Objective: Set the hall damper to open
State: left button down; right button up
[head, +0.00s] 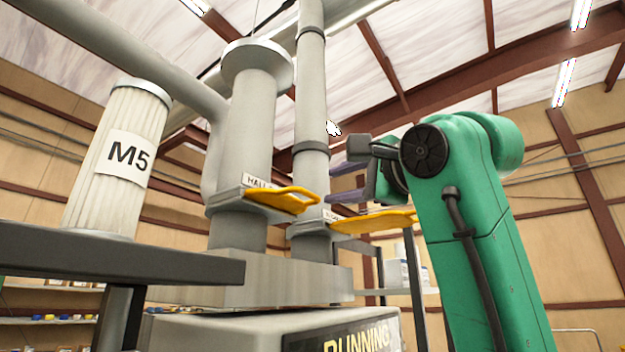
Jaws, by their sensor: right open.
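The hall damper is a plate with a yellow handle (285,201) across the wide grey vertical pipe (252,120). Its label begins "HALL"; the rest is hidden by the handle. The handle sticks out to the right of the pipe. My right gripper (342,182) comes in from the right on its green arm. Its two dark fingers are apart and point left, with nothing between them. In the picture they lie right of the hall handle's tip and do not appear to touch it. My left gripper is not in view.
A second yellow handle (372,222) sticks out from the thinner pipe (311,120), just below my right gripper; its label is mostly hidden. A ribbed canister marked M5 (117,165) stands on a dark shelf (120,256) at left. A machine below shows "RUNNING" (357,340).

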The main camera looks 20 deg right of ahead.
aim_at(311, 193)
jog(key=p+x, duration=0.1)
jog(key=x, duration=0.2)
jog(key=p+x, duration=0.1)
jog(key=x, duration=0.2)
jog(key=p+x, duration=0.1)
jog(key=x, duration=0.2)
jog(key=shift+w+f, duration=0.2)
jog(key=shift+f, duration=0.2)
jog(key=shift+s, duration=0.3)
jog(key=shift+c, duration=1.3)
jog(key=shift+w, duration=0.1)
grip_shut()
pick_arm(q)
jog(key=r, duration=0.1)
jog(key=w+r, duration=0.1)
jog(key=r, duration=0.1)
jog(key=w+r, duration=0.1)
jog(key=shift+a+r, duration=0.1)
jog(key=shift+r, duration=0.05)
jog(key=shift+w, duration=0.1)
